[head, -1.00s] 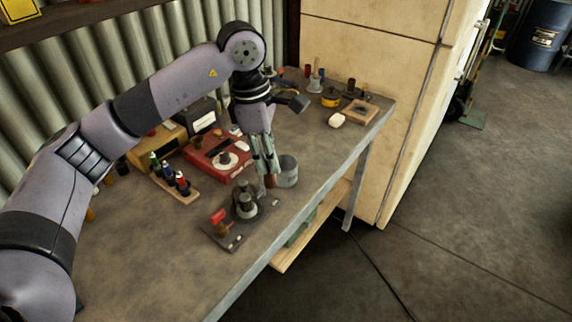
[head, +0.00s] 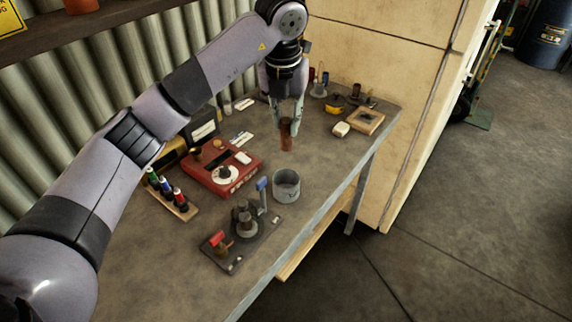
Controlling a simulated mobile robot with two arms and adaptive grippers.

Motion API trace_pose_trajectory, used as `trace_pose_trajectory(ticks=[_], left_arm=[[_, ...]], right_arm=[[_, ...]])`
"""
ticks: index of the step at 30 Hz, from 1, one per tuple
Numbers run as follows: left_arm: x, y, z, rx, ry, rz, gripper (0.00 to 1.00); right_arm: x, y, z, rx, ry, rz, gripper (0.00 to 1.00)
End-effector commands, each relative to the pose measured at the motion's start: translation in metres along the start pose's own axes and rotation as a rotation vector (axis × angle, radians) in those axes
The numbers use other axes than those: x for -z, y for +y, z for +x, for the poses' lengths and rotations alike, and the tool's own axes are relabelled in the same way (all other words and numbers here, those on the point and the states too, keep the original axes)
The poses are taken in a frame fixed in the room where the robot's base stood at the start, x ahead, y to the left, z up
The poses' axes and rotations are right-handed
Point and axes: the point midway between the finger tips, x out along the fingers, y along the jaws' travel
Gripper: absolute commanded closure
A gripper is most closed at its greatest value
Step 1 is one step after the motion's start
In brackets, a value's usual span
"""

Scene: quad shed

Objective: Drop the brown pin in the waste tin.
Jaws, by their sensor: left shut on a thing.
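My left gripper (head: 287,122) points down over the bench and is shut on the brown pin (head: 286,139). The pin hangs upright below the fingertips; how high it is above the bench top I cannot tell. The waste tin (head: 286,186) is a grey, open-topped round tin on the bench. It stands below the pin in the picture, nearer to me, and apart from it. My right gripper is not in view.
A dark plate (head: 240,240) with a red-handled and a blue-handled part stands close to the tin. A red box (head: 222,172) and a rack of coloured bottles (head: 170,195) are on the left. A wooden frame (head: 367,121) and white block (head: 341,129) lie on the right.

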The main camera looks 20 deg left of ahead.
Motion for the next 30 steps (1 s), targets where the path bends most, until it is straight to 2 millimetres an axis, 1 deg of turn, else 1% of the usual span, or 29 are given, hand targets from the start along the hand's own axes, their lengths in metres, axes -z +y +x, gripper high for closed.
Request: trace_pose_trajectory(ticks=[1, 6, 9, 12, 17, 24, 30], left_arm=[[0.002, 0.001, 0.01, -0.001, 0.003, 0.0, 1.0], [0.009, 0.001, 0.052, 0.0, 0.003, 0.0, 1.0], [0.011, 0.001, 0.07, 0.001, 0.0, 0.001, 1.0], [0.012, 0.0, 0.08, 0.001, -0.002, 0.001, 1.0], [0.013, 0.001, 0.091, 0.0, -0.001, 0.002, 1.0], [0.018, 0.0, 0.123, 0.001, -0.001, 0.0, 1.0], [0.018, 0.0, 0.127, 0.001, -0.005, 0.002, 1.0]], right_arm=[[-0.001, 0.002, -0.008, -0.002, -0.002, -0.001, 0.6], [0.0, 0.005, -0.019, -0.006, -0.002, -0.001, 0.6], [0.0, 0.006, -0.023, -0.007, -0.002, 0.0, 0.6], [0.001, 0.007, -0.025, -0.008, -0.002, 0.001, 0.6], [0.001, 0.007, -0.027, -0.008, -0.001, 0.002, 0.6], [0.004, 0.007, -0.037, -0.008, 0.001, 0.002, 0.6], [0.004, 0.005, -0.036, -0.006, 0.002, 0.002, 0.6]])
